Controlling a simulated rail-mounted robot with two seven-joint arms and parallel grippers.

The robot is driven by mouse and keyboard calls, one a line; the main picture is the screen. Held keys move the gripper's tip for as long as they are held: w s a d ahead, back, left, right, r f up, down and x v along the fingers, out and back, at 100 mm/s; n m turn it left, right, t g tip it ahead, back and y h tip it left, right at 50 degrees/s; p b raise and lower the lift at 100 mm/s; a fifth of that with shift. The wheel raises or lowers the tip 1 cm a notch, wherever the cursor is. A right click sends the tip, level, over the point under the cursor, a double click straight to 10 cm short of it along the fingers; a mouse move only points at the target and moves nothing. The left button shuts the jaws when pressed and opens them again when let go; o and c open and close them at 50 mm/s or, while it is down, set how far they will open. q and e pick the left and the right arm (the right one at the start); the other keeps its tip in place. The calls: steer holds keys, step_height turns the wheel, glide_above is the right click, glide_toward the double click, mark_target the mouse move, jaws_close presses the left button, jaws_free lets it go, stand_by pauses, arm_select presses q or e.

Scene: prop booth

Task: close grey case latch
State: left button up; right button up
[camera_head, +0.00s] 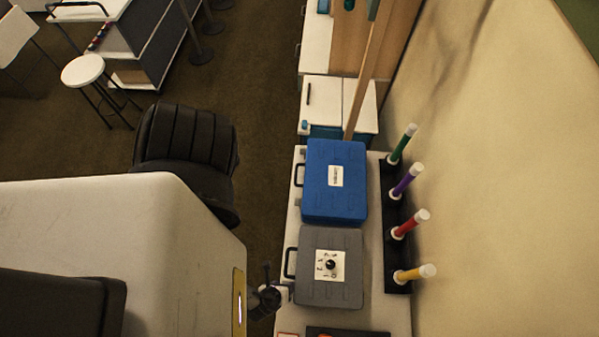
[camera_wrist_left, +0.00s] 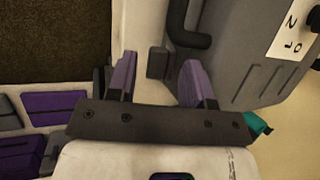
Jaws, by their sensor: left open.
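The grey case (camera_head: 345,292) lies shut on the white counter in the head view. It has a white number panel with a round black knob (camera_head: 331,264) on its lid and a black handle (camera_head: 290,262) on its left side. In the left wrist view, the case side (camera_wrist_left: 245,65) fills the upper right. A small dark block (camera_wrist_left: 157,63), which looks like the latch, shows beside the handle. My left gripper (camera_wrist_left: 160,72) is open, its purple fingers on either side of that block in the picture; I cannot tell whether they touch it. My right gripper is not in view.
A blue case (camera_head: 350,205) lies just beyond the grey one. A dark rack (camera_head: 390,240) with several coloured tubes stands to the right along the wall. A dark tray (camera_head: 345,332) shows at the bottom edge. A black chair (camera_head: 185,145) stands left of the counter.

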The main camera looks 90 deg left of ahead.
arm_select(q)
steer(key=v, duration=1.3)
steer(key=shift+r+b, duration=0.3)
steer(key=shift+b, duration=0.1)
steer(key=shift+s+d, duration=0.1)
steer(key=shift+d, duration=0.05)
